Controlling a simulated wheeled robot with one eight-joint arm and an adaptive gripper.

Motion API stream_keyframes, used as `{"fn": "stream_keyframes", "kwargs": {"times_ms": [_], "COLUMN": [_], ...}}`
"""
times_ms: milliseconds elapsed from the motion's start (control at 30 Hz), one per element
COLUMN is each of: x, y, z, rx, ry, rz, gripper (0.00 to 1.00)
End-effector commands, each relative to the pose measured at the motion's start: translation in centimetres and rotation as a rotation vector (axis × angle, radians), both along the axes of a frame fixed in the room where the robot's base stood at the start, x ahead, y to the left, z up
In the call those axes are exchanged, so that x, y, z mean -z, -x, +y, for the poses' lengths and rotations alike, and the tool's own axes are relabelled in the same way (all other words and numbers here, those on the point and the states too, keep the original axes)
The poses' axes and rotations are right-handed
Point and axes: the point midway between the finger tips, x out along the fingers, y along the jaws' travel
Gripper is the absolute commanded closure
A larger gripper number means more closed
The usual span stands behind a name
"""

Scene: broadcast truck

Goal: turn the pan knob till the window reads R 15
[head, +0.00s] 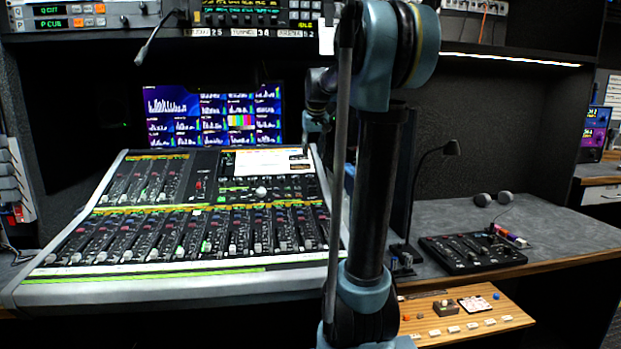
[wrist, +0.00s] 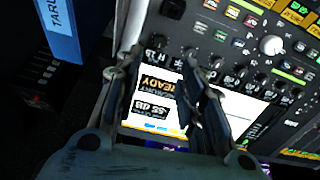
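The mixing console (head: 200,215) stands under the monitors, with a white window (head: 265,162) at its upper right. A row of dark knobs (wrist: 240,73) runs along the window's edge; I cannot tell which is the pan knob. My gripper (wrist: 162,68) is open, its fingertips apart over the window near the row's end. No knob is clearly between them; contact cannot be told. In the head view my arm partly hides the gripper.
A larger white knob (wrist: 271,45) sits beyond the dark knobs. A blue label strip (wrist: 58,28) and a light post (wrist: 134,24) are close on the gripper's left. A shelf with equipment (head: 250,17) overhangs the console. A small mixer (head: 472,252) lies on the right desk.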

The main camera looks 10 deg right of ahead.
Motion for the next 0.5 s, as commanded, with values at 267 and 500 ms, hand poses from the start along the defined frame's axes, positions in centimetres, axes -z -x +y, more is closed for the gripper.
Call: {"fn": "stream_keyframes", "kwargs": {"times_ms": [267,500], "x": [4.6,8.3], "y": [-1.9,-3.5], "z": [0.0,0.0], "rx": [0.001,0.001], "ry": [0.0,0.0], "rz": [0.0,0.0], "gripper": [0.64,0.64]}}
